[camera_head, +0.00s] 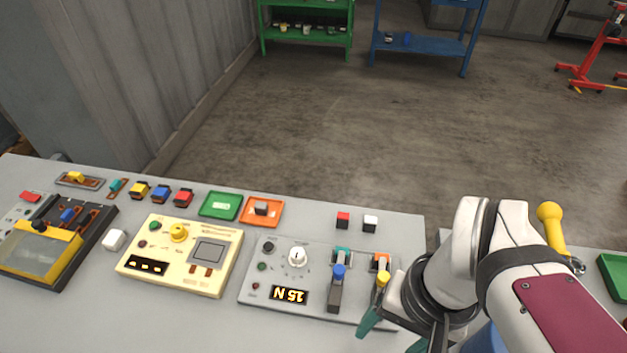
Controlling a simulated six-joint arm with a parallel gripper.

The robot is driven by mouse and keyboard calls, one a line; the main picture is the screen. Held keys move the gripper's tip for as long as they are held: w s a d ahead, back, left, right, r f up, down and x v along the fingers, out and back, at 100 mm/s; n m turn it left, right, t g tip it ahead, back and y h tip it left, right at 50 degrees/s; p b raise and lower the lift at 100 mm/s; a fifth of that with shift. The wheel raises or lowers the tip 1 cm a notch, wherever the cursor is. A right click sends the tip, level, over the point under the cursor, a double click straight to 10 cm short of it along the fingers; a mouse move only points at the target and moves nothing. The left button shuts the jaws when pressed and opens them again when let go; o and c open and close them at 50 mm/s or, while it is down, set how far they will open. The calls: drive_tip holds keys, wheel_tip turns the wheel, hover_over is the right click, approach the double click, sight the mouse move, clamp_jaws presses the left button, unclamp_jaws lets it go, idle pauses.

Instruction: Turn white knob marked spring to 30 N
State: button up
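The white knob (298,257) sits upright on a grey control panel (258,283) in the middle of the table. Its label is too small to read. My gripper (393,335) is at the lower right, near the panel's right front corner and apart from the knob. Its teal fingertips are spread and nothing shows between them. My arm hides part of the table's right side.
Beside the knob, the panel carries a blue-tipped lever (337,282) and a yellow-tipped lever (382,280). A cream panel (215,277) with a yellow knob stands to the left. Red (343,219) and white (370,222) cubes lie behind. The space above the white knob is clear.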

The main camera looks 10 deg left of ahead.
drive_tip(key=w+a+r+n, duration=0.1)
drive_tip(key=w+a+n, duration=0.25)
drive_tip(key=w, duration=0.45)
drive_tip(key=n+h, duration=0.2)
drive_tip(key=n, duration=1)
hover_over(298, 253)
wheel_tip(298, 253, down, 5)
wheel_tip(298, 253, down, 15)
drive_tip(key=shift+r, duration=0.1)
drive_tip(key=shift+f, duration=0.65)
drive_tip(key=shift+c, duration=0.2)
clamp_jaws()
